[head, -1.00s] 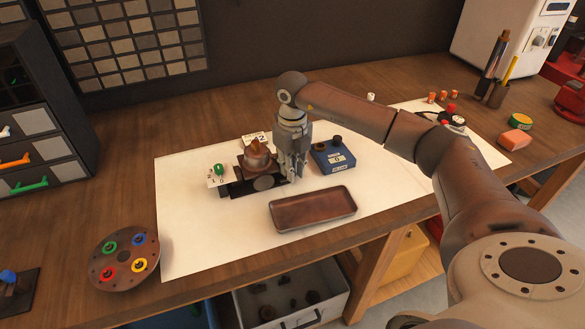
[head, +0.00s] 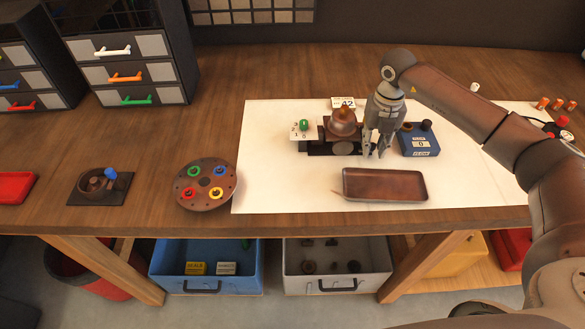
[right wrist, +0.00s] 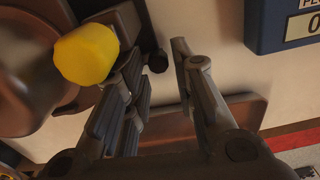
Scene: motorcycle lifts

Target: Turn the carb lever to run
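The carburettor-like unit (head: 343,124) is a brown rounded body with an orange-brown top on a black base. A green knob (head: 303,124) with a white numbered plate sits at its left; I cannot read a "run" mark. My right gripper (head: 376,152) points down just right of the unit, fingers apart and empty. In the right wrist view, the right gripper (right wrist: 165,95) is open, with bare white mat between its fingers. A yellow knob (right wrist: 87,54) shows there beside the left finger, in front of the brown body. Which part is the carb lever is unclear. My left gripper is not in view.
A blue box (head: 420,142) stands close right of my right gripper. A brown tray (head: 385,186) lies in front on the white mat (head: 285,187). A round plate with coloured rings (head: 206,184) and a blue-handled device (head: 97,185) are further left. Drawers (head: 125,72) stand behind.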

